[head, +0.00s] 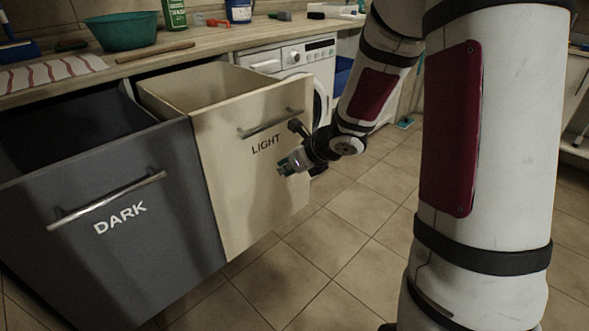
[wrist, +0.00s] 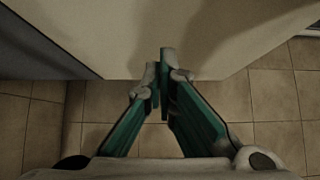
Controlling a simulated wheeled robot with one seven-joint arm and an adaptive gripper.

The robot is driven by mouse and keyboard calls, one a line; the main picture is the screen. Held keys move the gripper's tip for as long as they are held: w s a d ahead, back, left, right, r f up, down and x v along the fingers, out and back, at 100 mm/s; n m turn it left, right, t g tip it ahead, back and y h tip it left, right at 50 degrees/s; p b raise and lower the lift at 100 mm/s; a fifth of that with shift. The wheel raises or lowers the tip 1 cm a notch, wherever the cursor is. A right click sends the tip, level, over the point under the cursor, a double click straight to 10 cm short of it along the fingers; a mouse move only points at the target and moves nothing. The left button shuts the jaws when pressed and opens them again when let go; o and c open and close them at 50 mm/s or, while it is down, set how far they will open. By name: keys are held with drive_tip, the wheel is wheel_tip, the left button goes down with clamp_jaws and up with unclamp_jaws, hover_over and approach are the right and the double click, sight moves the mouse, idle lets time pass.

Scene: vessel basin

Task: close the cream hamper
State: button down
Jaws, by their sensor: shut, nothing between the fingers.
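The cream hamper (head: 237,184) is a pull-out bin marked LIGHT with a metal bar handle (head: 270,123). It stands pulled out from under the counter, its open top showing. My gripper (head: 284,167) is shut and empty, close to the lower right part of the cream front, below the handle. In the wrist view my gripper (wrist: 160,85) points at the cream front (wrist: 200,40), its fingertips together at the panel's lower edge. I cannot tell whether they touch it.
A grey hamper (head: 90,220) marked DARK is also pulled out, on the left, its top open. A washing machine (head: 300,60) stands behind on the right. The counter (head: 190,45) above holds a green basin (head: 123,30) and bottles. Tiled floor (head: 330,240) is clear in front.

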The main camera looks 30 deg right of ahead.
sight(264, 168)
drive_tip(key=shift+w+a+f, duration=0.15)
drive_tip(key=shift+w+a, duration=0.1)
drive_tip(key=shift+w, duration=0.55)
drive_tip(key=shift+w+a+f, duration=0.2)
drive_tip(key=shift+w+a, duration=0.1)
drive_tip(key=shift+w, duration=0.55)
drive_tip(key=shift+w+a+f, duration=0.15)
drive_tip(key=shift+w+a, duration=0.1)
drive_tip(key=shift+w, duration=0.55)
drive_tip(key=shift+w, duration=0.1)
